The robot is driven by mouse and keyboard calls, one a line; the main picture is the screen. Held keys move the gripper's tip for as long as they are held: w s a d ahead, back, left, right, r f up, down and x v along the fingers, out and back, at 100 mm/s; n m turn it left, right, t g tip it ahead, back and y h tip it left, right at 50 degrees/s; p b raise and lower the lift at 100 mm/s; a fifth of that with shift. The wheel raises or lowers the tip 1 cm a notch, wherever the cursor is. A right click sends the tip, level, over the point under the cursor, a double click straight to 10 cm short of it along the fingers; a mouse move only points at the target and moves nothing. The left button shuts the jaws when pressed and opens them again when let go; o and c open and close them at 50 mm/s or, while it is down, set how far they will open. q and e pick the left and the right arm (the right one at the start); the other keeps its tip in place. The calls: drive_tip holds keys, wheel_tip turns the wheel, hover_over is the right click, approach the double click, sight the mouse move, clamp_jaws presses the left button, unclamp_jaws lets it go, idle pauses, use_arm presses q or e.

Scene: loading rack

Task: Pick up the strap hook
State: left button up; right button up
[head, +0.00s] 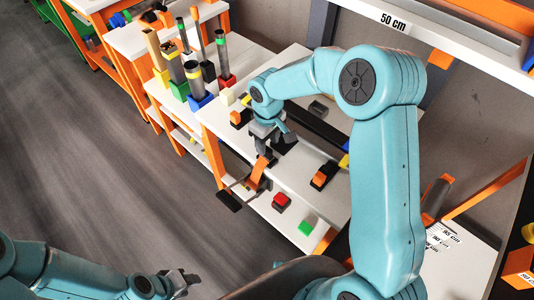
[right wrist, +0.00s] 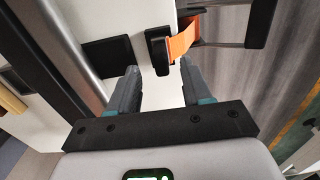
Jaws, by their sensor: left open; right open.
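The strap hook is a black piece on the end of an orange strap (head: 258,172). It lies at the edge of the white shelf, below my right gripper (head: 268,138) in the head view. In the right wrist view the black hook (right wrist: 158,52) is just ahead of and between the fingertips of my right gripper (right wrist: 157,70), which is open and empty. The orange strap (right wrist: 183,40) runs from the hook to the right, toward a dark frame. My left gripper (head: 182,281) is open and empty at the bottom left, far from the hook.
The white shelf (head: 297,172) carries an orange-and-black block (head: 323,175). Several tubes in coloured holders stand at the upper left. The grey floor (head: 90,150) is clear.

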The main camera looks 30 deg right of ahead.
sight(267, 148)
wheel_tip(267, 148, down, 4)
drive_tip(key=shift+r, duration=0.1)
drive_tip(key=shift+c, duration=0.3)
clamp_jaws()
drive_tip(key=shift+r, duration=0.1)
wheel_tip(267, 148, up, 20)
idle(0.4)
